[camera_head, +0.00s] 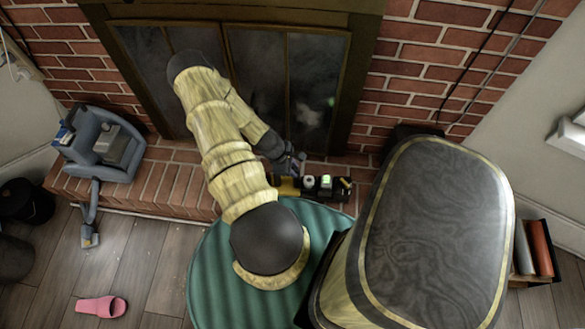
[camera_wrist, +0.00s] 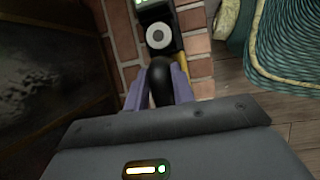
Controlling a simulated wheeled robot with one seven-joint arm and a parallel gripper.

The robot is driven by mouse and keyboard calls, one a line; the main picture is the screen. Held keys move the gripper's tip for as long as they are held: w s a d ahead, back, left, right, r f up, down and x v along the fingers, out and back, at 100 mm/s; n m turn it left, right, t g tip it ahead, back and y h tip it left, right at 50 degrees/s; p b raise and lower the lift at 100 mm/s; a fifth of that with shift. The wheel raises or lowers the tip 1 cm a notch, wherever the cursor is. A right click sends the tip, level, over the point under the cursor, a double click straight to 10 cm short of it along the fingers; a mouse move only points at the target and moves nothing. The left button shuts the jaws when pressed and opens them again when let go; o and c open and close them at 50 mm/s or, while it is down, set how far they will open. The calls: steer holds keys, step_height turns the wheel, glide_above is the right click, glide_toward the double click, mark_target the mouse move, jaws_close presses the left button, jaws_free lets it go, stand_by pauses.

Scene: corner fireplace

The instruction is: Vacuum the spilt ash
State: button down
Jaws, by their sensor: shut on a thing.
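My gripper (camera_head: 292,168) is above the brick hearth in front of the fireplace. In the wrist view its two purple fingers (camera_wrist: 160,76) are shut on the dark rounded handle of a black and yellow device (camera_wrist: 159,38), which looks like a handheld vacuum. In the head view the device (camera_head: 326,188) lies along the front part of the hearth, with a green light and a pale round knob on it. I cannot tell whether it rests on the bricks or is just above them.
A blue-grey machine (camera_head: 104,150) with a hose and floor head (camera_head: 89,237) stands at the hearth's left end. Glass fireplace doors (camera_head: 315,75) rise behind my gripper. A green round rug (camera_head: 215,265), pink slipper (camera_head: 101,307), dark bins (camera_head: 25,203) and books (camera_head: 540,248) are around.

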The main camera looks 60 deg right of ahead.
steer(key=shift+r+p, duration=1.45)
steer(key=shift+r, duration=0.45)
steer(key=shift+w+d, duration=0.1)
stand_by(0.7)
